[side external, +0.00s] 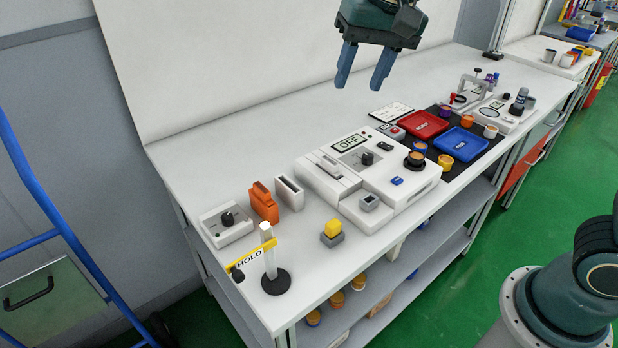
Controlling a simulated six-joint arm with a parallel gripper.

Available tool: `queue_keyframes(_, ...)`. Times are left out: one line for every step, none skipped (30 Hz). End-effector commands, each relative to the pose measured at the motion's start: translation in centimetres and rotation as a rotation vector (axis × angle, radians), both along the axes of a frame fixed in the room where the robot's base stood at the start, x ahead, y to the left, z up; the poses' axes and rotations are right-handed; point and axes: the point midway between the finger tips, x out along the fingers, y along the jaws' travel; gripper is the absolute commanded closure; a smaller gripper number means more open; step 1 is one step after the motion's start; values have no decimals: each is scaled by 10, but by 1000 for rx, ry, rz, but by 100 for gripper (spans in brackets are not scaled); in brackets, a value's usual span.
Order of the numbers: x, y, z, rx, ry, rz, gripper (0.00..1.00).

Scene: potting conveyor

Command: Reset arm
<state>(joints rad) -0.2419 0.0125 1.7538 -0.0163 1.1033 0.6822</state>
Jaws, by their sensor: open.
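My gripper (361,82) hangs above the back part of the white bench (215,155). Its two blue fingers point down and are spread apart, with nothing between them. It is clear of everything on the bench. A white machine (325,187) with a sign reading OFF (350,142) and a dark knob (367,158) stands below it on the bench. An orange-topped dark cup (415,158) stands at the machine's right end.
A red tray (424,123) and a blue tray (460,143) lie on a black mat. A HOLD sign (251,257) on a post stands at the front left, near a yellow-topped block (332,230) and an orange holder (263,201). The bench's back left is clear.

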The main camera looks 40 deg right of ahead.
Motion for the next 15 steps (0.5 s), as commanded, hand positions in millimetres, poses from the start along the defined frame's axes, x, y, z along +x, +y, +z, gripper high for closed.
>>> queue_keyframes(-12,-9,3,-6,-16,16,55)
queue_keyframes(-18,-13,4,-10,-23,28,55)
queue_keyframes(-26,-19,5,-16,-33,43,55)
queue_keyframes(-33,-23,5,-20,-41,54,55)
queue_keyframes(-39,-27,5,-24,-50,66,55)
queue_keyframes(-48,-32,5,-31,-60,82,55)
queue_keyframes(-54,-36,5,-36,-68,93,55)
queue_keyframes(-61,-39,5,-41,-74,104,55)
queue_keyframes(-69,-44,4,-49,-85,120,55)
queue_keyframes(-76,-47,3,-54,-92,132,55)
queue_keyframes(-82,-51,2,-60,-100,141,55)
queue_keyframes(-91,-55,1,-69,-110,157,55)
queue_keyframes(-97,-58,-1,-74,-116,170,55)
queue_keyframes(-104,-61,-2,-81,-124,181,55)
queue_keyframes(-112,-65,-4,-90,-135,194,55)
